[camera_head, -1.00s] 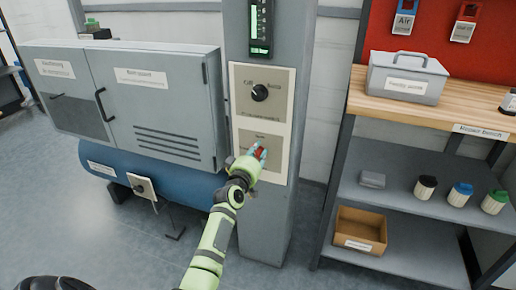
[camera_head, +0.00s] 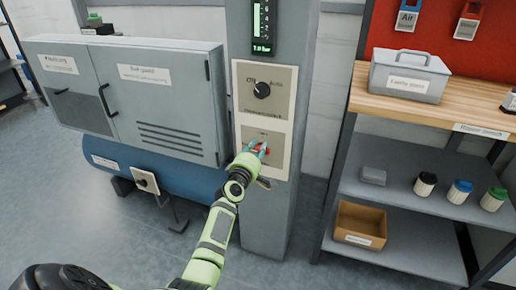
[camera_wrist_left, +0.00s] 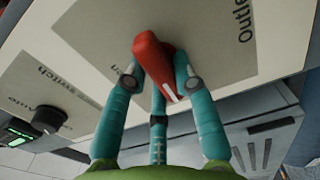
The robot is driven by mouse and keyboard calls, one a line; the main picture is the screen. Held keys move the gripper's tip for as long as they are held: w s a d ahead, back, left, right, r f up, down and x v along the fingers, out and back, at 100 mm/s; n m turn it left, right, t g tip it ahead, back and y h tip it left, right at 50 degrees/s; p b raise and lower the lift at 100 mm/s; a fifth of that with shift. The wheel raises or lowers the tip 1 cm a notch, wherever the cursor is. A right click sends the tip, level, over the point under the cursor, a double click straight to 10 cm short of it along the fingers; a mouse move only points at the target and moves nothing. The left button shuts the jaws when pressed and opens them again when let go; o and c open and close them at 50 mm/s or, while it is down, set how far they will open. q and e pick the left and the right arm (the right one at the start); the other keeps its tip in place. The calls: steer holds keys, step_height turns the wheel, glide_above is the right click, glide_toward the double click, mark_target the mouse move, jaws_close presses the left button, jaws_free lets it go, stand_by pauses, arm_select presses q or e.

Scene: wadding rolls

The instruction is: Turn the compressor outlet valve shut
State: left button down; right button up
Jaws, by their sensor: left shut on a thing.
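The outlet valve has a red handle (camera_head: 266,151) on the lower plate (camera_head: 275,137) of the grey column. In the left wrist view the red handle (camera_wrist_left: 155,60) stands between the teal fingers, and a white mark shows at its near end. My left gripper (camera_head: 257,149) is shut on this handle, and it also shows in the left wrist view (camera_wrist_left: 159,80). The word "Outlet" is partly readable on the plate beside the handle. The fingers hide part of the plate. My right gripper is not in view.
Above the valve is a black rotary switch (camera_head: 262,90); a green display (camera_head: 262,28) is higher up. A grey cabinet (camera_head: 150,95) and blue tank (camera_head: 165,180) stand to the left. A workbench (camera_head: 455,110) with a toolbox (camera_head: 408,75) stands to the right.

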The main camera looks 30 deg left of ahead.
arm_select(q)
steer(key=shift+n, duration=0.3)
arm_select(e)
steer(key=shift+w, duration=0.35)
arm_select(q)
steer(key=c, duration=1)
jaws_free()
